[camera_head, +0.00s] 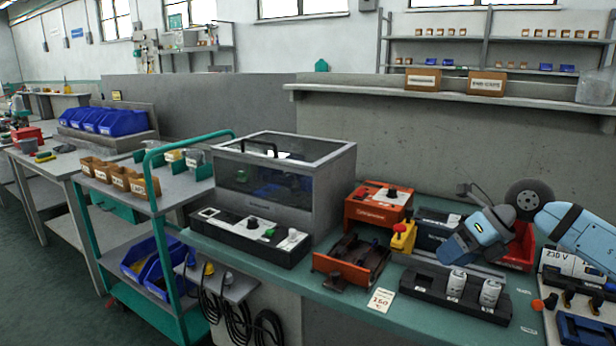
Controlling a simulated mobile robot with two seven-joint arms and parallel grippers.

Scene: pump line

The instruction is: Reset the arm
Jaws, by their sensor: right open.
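My right gripper (466,228) is in the head view at the right, at the end of my blue and grey arm, which comes in from the right edge. It is open, and I see nothing held in it. It is above the back part of the green bench top (345,300), behind the black tray with two light cylinders (456,283). The fingertips are hard to make out. My left gripper is not in view.
A clear-lidded grey box (330,190) stands left of an orange-red unit (378,203) and an orange fixture (350,262). A yellow and red emergency-stop box (403,237) is close to my right arm. A green trolley (150,190) stands at the left.

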